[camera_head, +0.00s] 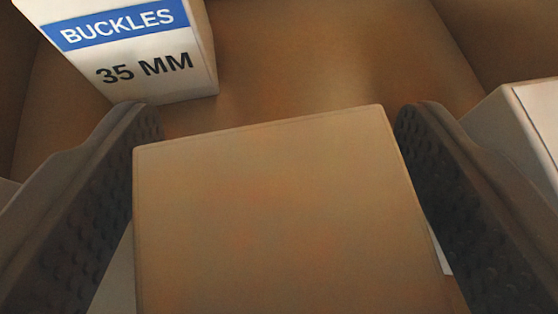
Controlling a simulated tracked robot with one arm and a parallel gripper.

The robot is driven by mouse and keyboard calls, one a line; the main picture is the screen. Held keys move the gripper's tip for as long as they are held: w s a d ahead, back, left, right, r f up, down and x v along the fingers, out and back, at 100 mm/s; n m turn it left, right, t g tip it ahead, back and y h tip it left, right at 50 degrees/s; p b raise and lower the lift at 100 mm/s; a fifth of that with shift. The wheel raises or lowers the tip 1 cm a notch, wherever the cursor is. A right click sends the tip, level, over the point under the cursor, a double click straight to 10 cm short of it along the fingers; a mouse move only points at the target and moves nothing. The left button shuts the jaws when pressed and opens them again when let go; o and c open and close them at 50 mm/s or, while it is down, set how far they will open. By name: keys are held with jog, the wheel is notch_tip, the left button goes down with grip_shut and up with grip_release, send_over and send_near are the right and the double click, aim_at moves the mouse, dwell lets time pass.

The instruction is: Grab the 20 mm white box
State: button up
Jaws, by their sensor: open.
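No 20 mm marking shows in view. My gripper (272,118) is open, with one dark, studded finger on either side of a plain tan-brown box (262,215). The box fills the space between the fingers; its left edge lies close to the left finger and its upper right corner close to the right finger. I cannot tell whether either finger touches it. Its face toward me has no print, so I cannot tell its size mark. Its lower part runs out of the picture.
A white box (140,78) with a blue band, marked BUCKLES 35 MM, stands at the upper left, just beyond the left fingertip. A pale box (508,130) stands at the right, beside the right finger. Bare brown floor (300,60) shows beyond the middle box.

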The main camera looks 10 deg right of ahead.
jog(key=shift+w+f, duration=0.15)
jog(key=shift+w, duration=0.05)
jog(key=c, duration=1)
